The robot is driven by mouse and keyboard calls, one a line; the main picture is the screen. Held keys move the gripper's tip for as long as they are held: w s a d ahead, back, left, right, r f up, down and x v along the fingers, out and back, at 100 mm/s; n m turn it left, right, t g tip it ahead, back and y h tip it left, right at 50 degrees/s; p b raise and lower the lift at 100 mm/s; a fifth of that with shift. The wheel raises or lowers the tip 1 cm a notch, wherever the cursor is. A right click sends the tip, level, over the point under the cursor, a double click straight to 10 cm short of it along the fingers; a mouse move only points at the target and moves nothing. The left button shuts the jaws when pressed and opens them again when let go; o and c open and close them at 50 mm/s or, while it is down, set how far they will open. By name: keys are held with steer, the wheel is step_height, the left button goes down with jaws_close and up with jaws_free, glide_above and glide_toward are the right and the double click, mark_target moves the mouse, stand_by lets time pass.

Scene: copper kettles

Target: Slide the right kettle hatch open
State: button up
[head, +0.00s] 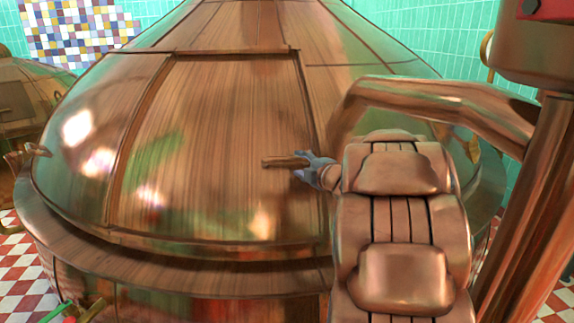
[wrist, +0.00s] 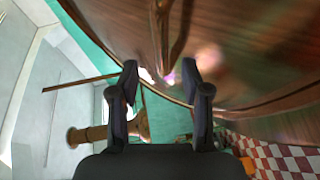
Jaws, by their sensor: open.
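The right kettle (head: 75,185) is a large domed vessel with brown, wood-streaked copper surfaces that fills the middle of the head view. Its hatch (head: 215,125) is a broad framed panel on the dome, and it covers the opening. A short bar handle (head: 284,162) stands out low on the hatch's right side. My gripper (head: 312,168) is at the handle's right end, partly hidden by my arm. In the wrist view, my gripper (wrist: 160,72) has its two dark fingers apart. A brown bar, seemingly the handle (wrist: 178,35), shows just past the fingertips. I cannot tell whether they touch.
A second, smaller kettle (head: 20,105) stands at the far left. A wide rim (head: 150,252) runs around the right kettle below the hatch. Green tiled walls (head: 425,35) are behind. The red and white checked floor (head: 18,285) shows at lower left.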

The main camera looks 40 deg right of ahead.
mark_target(289, 160)
steer(key=shift+n+y, duration=0.4)
steer(key=shift+w+d+f+p, duration=0.15)
steer(key=shift+w+f, duration=0.1)
steer(key=shift+w, duration=1)
steer(key=shift+w+a+f+p, duration=0.1)
steer(key=shift+w+f, duration=0.1)
steer(key=shift+w, duration=1.1)
steer(key=shift+w+d+f+p, duration=0.15)
steer(key=shift+w+f, duration=0.1)
steer(key=shift+w, duration=1)
steer(key=shift+c, duration=0.2)
jaws_close()
